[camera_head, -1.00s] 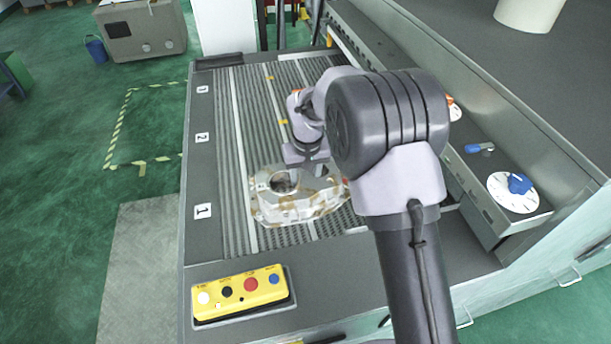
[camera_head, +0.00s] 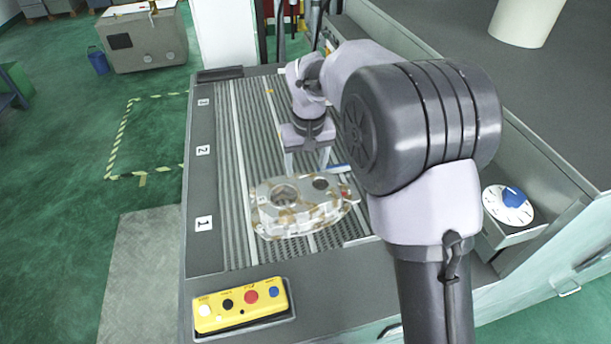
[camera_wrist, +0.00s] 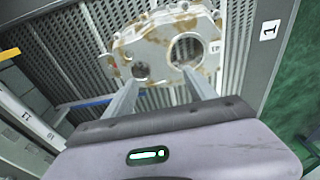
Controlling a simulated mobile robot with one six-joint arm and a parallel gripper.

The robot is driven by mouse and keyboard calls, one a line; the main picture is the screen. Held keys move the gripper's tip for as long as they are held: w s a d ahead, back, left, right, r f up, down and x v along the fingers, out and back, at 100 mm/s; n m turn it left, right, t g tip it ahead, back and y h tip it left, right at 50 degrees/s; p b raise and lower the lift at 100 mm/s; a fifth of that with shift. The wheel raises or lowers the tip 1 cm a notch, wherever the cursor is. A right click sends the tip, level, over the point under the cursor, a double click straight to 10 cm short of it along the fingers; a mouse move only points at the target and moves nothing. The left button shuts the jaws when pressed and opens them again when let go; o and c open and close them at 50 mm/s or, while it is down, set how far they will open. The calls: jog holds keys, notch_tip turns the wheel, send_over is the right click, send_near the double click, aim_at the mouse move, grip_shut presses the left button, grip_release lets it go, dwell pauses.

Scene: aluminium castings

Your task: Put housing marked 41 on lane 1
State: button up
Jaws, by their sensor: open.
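A grey cast housing (camera_head: 283,213) with brown stains lies flat on the ribbed bed (camera_head: 245,150), level with the lane 1 label (camera_head: 204,223). It has a large round bore and a smaller dark one.
Lane labels 2 (camera_head: 203,150) and 3 (camera_head: 203,102) run up the left edge. A yellow button box (camera_head: 240,305) sits at the front. The bed around label 2 looks clear.

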jog(key=s+d+r+m+t+y, duration=0.1)
jog(key=s+d+r+m, duration=0.1)
jog(key=s+d+r, duration=0.35)
jog(key=s+d+r+m+t, duration=0.1)
jog(key=s+d+r+m, duration=0.15)
jog(key=s+r, duration=0.55)
jog(key=s+d+m+t, duration=0.2)
jog(key=s+d+m, duration=0.1)
jog(key=s, duration=1.3)
jog(key=shift+s+d+f+y, duration=0.2)
jog(key=shift+d+f+y, duration=0.15)
jog(key=shift+d, duration=0.25)
jog(key=shift+a, duration=0.1)
